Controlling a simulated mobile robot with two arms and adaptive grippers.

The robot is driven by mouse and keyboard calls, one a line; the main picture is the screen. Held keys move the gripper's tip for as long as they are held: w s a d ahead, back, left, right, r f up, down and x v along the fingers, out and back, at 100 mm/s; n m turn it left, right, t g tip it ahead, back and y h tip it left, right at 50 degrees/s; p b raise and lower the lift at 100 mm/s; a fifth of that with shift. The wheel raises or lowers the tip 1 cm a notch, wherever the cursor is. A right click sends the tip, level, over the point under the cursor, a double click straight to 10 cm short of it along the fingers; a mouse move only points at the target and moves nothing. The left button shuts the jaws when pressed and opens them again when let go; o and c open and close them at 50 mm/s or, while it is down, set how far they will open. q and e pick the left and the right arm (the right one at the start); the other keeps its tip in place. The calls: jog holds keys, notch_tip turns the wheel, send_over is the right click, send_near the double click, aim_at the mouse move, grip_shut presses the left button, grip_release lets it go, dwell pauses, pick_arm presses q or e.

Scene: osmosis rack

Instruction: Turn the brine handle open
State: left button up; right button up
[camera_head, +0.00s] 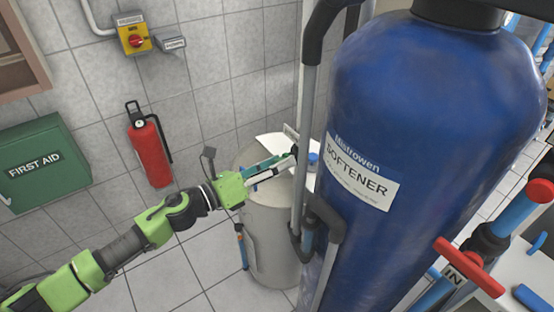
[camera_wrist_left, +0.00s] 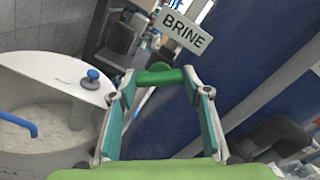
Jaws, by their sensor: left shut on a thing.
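The brine handle is a green bar (camera_wrist_left: 160,76) between the fingertips of my left gripper in the left wrist view. My left gripper (camera_wrist_left: 158,84) is shut on this bar, one finger on each side. A white tag reading BRINE (camera_wrist_left: 187,32) shows just beyond it. In the head view my left gripper (camera_head: 283,160) reaches over the grey tank, up to the upright grey pipe beside the blue softener vessel. The handle cannot be made out there. My right gripper is not in view.
The blue softener vessel (camera_head: 425,110) stands close to the right of the gripper. The upright pipe (camera_head: 301,120) runs at the fingertips. Below is the pale brine tank (camera_head: 270,235). A red IN valve handle (camera_head: 469,266) is at lower right. A fire extinguisher (camera_head: 150,152) hangs on the wall.

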pick_arm(q)
jog(key=shift+n+p, duration=2.4)
jog(key=shift+n, duration=3.1)
jog(key=o, duration=1.1)
jog(key=v, duration=1.2)
jog(key=shift+f, duration=0.1)
